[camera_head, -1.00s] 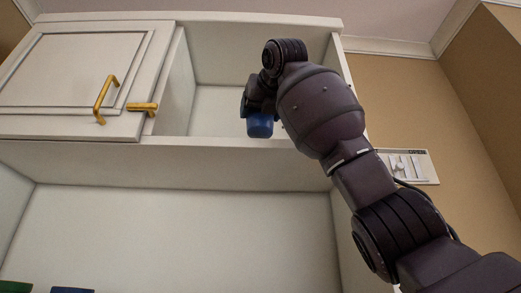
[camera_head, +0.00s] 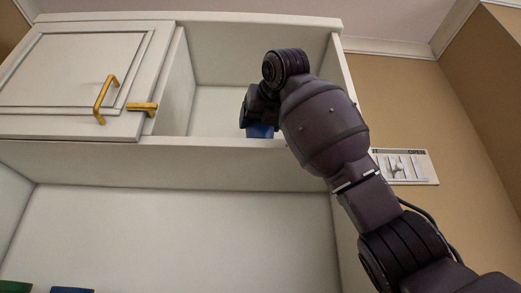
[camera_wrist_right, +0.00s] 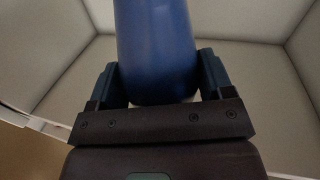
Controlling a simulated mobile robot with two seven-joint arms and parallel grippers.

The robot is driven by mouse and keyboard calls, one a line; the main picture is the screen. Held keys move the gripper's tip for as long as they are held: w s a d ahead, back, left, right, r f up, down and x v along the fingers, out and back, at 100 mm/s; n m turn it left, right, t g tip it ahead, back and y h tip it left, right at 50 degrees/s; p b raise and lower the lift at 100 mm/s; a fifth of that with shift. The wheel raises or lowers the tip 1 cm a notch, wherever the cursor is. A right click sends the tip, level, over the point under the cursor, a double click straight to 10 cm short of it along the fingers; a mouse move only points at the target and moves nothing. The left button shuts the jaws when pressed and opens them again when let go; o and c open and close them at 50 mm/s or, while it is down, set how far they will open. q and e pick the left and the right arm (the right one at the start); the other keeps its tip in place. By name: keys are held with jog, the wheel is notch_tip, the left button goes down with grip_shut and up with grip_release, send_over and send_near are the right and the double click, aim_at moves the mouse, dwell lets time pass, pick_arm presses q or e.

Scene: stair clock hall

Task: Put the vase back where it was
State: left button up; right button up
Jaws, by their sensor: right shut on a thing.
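The vase is blue and sits between the two fingers of my right gripper (camera_head: 256,108). In the head view only a small blue part of the vase (camera_head: 261,131) shows under the gripper, in the open compartment of the upper cabinet (camera_head: 240,165). The compartment's front edge cuts off its lower end. In the right wrist view the vase (camera_wrist_right: 155,45) stands between the fingers, with the pale compartment walls around it. My right gripper is shut on it. Whether the vase touches the compartment floor cannot be seen. My left gripper is not in view.
A cabinet door with brass handles (camera_head: 106,98) covers the left part of the upper cabinet. A panel wall (camera_head: 175,95) bounds the compartment's left side. A white plate with switches (camera_head: 405,167) is on the tan wall at right. Green and blue things (camera_head: 72,290) show at the bottom left.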

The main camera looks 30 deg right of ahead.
pick_arm(q)
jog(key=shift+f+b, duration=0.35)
jog(key=shift+b, duration=0.05)
pick_arm(e)
jog(key=shift+f, duration=0.55)
jog(key=o, duration=1.2)
jog(key=shift+s, duration=0.1)
pick_arm(q)
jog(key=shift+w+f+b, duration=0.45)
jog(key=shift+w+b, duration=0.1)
jog(key=shift+b, duration=0.65)
pick_arm(e)
jog(key=v, duration=1.1)
